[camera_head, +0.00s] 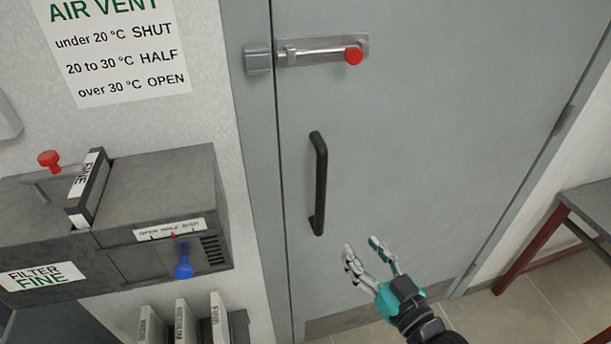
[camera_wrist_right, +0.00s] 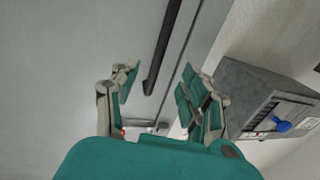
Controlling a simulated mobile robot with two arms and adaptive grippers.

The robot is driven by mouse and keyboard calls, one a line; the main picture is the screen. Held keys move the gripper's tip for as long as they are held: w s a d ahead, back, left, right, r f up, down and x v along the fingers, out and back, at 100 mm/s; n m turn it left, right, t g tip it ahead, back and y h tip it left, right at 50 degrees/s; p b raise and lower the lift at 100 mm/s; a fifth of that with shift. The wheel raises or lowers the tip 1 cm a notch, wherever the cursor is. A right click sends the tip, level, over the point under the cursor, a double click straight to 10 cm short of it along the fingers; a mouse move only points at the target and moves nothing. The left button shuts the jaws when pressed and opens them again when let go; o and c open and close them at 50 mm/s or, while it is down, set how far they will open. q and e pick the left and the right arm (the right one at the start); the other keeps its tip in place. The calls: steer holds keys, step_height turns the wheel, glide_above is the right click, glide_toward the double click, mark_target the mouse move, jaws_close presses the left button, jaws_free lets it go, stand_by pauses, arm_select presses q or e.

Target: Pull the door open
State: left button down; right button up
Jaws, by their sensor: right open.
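The grey door (camera_head: 420,150) fills the middle of the head view and looks closed in its frame. A black vertical bar handle (camera_head: 319,183) is on its left side. A metal bolt (camera_head: 322,51) with a red knob (camera_head: 354,56) is above the handle; whether its bar enters the catch (camera_head: 258,60) on the frame is hard to tell. My right gripper (camera_head: 362,252) is open and empty, below and right of the handle, apart from it. In the right wrist view the handle (camera_wrist_right: 162,50) shows beyond and between the open fingers (camera_wrist_right: 158,85). My left gripper is not in view.
A grey filter box (camera_head: 160,190) with a blue knob (camera_head: 183,268) stands left of the door. Several labelled plates (camera_head: 183,322) are below it. A dark table (camera_head: 590,205) with red-brown legs stands at the right. Tiled floor (camera_head: 530,305) is clear at lower right.

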steer(key=r, duration=0.1)
steer(key=p, duration=0.2)
glide_toward(323, 199)
steer(key=p+x, duration=0.1)
steer(key=x, duration=1)
steer(key=shift+w+r, duration=0.1)
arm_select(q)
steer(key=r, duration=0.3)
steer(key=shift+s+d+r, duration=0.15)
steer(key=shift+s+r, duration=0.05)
arm_select(e)
steer(key=shift+a, duration=0.1)
steer(key=shift+c, duration=0.3)
jaws_close()
